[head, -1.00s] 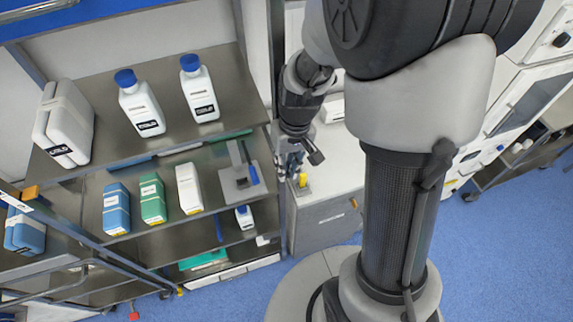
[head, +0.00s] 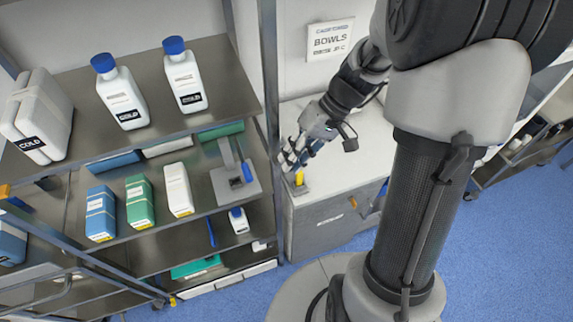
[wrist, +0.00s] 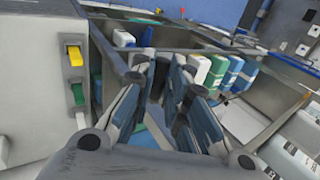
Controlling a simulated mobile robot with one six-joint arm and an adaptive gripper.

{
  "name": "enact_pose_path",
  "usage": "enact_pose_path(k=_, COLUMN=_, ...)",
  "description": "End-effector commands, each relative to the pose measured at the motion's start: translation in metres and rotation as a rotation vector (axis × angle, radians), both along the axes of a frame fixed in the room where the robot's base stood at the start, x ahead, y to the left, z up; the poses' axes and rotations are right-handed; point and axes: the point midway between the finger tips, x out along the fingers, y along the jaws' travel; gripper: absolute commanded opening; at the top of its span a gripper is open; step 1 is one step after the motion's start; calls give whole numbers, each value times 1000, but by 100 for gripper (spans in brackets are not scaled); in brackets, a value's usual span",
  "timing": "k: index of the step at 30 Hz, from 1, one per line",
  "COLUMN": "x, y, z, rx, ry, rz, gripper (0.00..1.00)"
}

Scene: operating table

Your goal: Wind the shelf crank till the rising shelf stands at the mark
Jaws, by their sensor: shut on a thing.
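My gripper (head: 291,160) is beside the right post of the shelf rack, above the near corner of a low cabinet. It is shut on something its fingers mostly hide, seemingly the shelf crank. In the wrist view the blue-grey fingers (wrist: 160,100) stand close to the rack, and the grip itself is hard to make out. The upper metal shelf (head: 75,85) bears two white blue-capped bottles (head: 185,76) and a white container (head: 36,118) labelled COLD. It appears to be the rising shelf. I cannot make out the mark.
Blue floor lies open at right.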

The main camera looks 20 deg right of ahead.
Motion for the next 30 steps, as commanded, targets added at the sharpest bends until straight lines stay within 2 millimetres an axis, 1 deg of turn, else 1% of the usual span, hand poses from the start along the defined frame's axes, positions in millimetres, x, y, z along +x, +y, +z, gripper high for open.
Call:
enact_pose_path(k=1, x=1, y=-7, z=-8, rx=41, ry=-1, rz=-8, gripper=0)
enact_pose_path(k=13, x=0, y=-27, z=-23, rx=422, ry=2, rz=-3, gripper=0)
enact_pose_path(k=21, x=-1, y=-36, z=-34, rx=650, ry=2, rz=-1, gripper=0)
enact_pose_path(k=30, x=-1, y=-40, z=-43, rx=817, ry=4, rz=2, gripper=0)
